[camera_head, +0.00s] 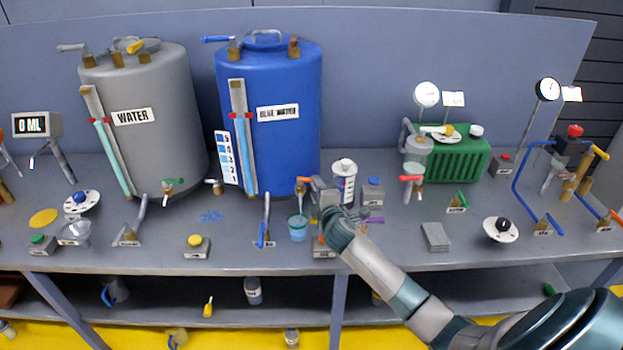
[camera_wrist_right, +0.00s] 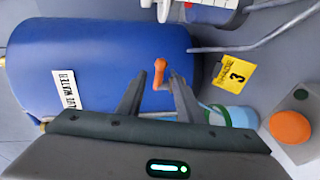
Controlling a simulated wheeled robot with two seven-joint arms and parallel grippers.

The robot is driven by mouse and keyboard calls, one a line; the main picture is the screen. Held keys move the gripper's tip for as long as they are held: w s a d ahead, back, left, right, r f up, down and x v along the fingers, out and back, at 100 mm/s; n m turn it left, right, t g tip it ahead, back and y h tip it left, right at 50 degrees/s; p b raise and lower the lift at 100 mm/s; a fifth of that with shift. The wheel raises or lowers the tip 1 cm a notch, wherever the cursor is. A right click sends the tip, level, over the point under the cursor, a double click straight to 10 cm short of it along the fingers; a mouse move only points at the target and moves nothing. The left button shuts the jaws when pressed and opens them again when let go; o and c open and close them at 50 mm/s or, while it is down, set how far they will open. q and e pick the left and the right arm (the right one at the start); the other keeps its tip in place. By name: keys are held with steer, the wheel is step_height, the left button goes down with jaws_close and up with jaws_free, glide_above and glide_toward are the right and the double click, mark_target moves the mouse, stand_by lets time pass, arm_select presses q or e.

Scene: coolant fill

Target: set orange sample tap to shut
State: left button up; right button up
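The orange sample tap (camera_head: 304,180) is at the front right of the blue water tank (camera_head: 267,140), above a cup of blue liquid (camera_head: 297,231). My right gripper (camera_head: 315,188) is at the tap, its arm coming from the lower right. In the right wrist view the orange tap handle (camera_wrist_right: 159,72) stands between the two fingertips of my right gripper (camera_wrist_right: 158,80). The fingers are apart, with a gap on each side of the handle. The tap's body is largely hidden behind the gripper. My left gripper does not show.
A white bottle (camera_head: 344,180) stands right behind my gripper. A purple-handled tap (camera_head: 374,220) is close on the right.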

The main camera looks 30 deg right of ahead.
mark_target(309, 182)
steer(key=shift+p+x, duration=0.4)
steer(key=shift+x, duration=2.75)
jaws_close()
